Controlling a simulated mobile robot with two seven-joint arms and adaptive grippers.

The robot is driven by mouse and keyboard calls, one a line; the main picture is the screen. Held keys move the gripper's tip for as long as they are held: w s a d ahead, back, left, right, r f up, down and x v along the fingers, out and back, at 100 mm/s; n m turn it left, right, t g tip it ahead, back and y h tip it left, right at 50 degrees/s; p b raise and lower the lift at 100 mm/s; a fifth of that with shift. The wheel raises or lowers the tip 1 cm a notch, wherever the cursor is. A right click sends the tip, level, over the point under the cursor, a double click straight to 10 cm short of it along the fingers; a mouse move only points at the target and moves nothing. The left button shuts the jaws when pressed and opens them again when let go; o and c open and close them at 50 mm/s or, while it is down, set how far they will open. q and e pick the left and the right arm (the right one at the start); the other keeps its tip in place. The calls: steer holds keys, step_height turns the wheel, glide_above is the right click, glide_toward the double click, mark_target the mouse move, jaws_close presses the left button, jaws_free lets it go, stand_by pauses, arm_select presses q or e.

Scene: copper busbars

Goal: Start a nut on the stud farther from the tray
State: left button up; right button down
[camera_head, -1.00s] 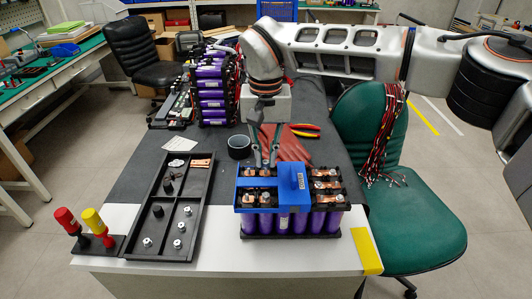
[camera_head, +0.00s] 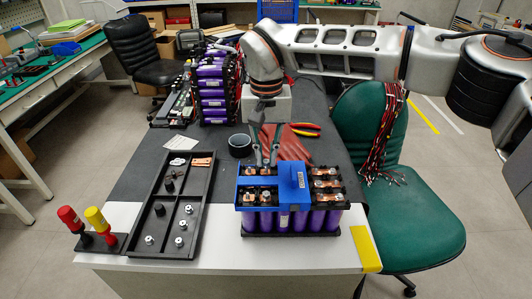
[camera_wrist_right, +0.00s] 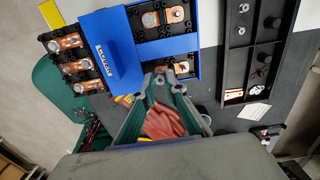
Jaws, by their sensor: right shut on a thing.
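My right gripper (camera_head: 266,162) reaches down over the back left part of the battery pack (camera_head: 291,222). In the wrist view its fingertips (camera_wrist_right: 160,82) are close together, shut on a small nut that is mostly hidden between them. The tips are beside a copper busbar (camera_wrist_right: 181,68) in an opening of the blue cover (camera_wrist_right: 125,62). I cannot tell whether the nut touches a stud. More busbars with studs (camera_head: 328,184) show at the pack's right side. The black tray (camera_head: 152,192) stands left of the pack. My left gripper is not in view.
Several loose nuts (camera_head: 180,241) lie in the tray, with a copper piece (camera_head: 202,162) at its far end. Red and yellow-handled tools (camera_head: 95,220) stand at the left. A tape roll (camera_head: 240,145) and red gloves (camera_head: 297,145) lie behind the pack.

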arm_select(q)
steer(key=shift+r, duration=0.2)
arm_select(e)
steer(key=shift+f, duration=0.6)
stand_by(0.8)
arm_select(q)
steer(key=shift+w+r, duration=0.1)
arm_select(e)
steer(key=shift+m+p, duration=0.6)
steer(key=shift+m, duration=0.4)
steer(key=shift+s+f+m+p, duration=0.1)
steer(key=shift+m+p, duration=0.5)
steer(key=shift+m, duration=1.2)
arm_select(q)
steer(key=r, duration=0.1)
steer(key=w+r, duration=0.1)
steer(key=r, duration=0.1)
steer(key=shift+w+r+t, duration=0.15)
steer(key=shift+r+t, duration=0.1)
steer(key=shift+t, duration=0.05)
arm_select(e)
steer(key=shift+f+m, duration=0.15)
steer(key=shift+m, duration=0.25)
